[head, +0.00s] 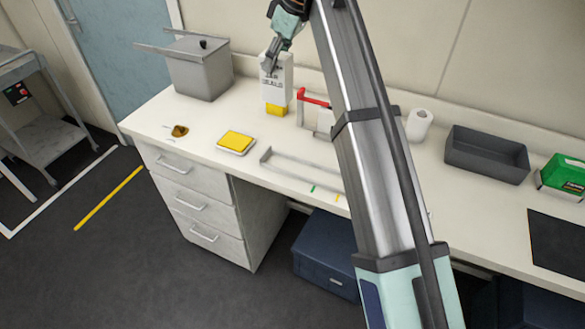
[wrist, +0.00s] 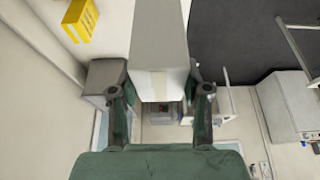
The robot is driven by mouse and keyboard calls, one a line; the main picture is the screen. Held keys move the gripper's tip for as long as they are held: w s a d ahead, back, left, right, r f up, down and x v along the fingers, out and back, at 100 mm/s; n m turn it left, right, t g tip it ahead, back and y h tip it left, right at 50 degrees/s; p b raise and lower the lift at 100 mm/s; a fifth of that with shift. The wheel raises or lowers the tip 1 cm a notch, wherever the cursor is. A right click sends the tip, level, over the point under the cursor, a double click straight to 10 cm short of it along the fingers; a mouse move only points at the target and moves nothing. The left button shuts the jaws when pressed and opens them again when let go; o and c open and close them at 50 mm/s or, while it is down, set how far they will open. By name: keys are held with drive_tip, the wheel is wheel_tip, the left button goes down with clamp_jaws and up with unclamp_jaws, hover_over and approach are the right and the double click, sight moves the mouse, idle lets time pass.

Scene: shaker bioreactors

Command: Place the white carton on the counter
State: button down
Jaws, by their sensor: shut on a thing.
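The white carton (head: 277,82) is upright with dark print on its front, at the back of the counter (head: 245,105) in the head view. My gripper (head: 271,62) is shut on it near its top. In the wrist view the carton (wrist: 160,45) fills the middle between the two fingers of my gripper (wrist: 160,92). A yellow box (head: 277,109) shows just below the carton in the head view, and a yellow box (wrist: 80,20) shows apart from it in the wrist view. I cannot tell if the carton's bottom touches anything.
A grey bin (head: 200,80) stands left of the carton and a red-handled item (head: 313,98) right of it. In front are a yellow pad (head: 236,141), a small brown item (head: 180,131) and a metal rack (head: 300,172). Rightward are a paper roll (head: 419,124) and dark tray (head: 487,158).

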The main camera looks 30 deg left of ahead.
drive_tip(key=shift+s+d+f, duration=0.3)
drive_tip(key=shift+d, duration=0.25)
drive_tip(key=shift+s+d+f, duration=0.25)
drive_tip(key=shift+s+d, duration=0.05)
drive_tip(key=shift+d, duration=0.2)
wheel_tip(320, 180, down, 20)
drive_tip(key=p, duration=0.3)
drive_tip(key=c, duration=0.5)
unclamp_jaws()
drive_tip(key=shift+c, duration=0.2)
drive_tip(key=shift+r, duration=0.1)
drive_tip(key=b+v, duration=0.1)
drive_tip(key=v, duration=1.1)
drive_tip(key=shift+b, duration=0.3)
drive_tip(key=shift+s+a, duration=0.1)
drive_tip(key=shift+a, duration=0.05)
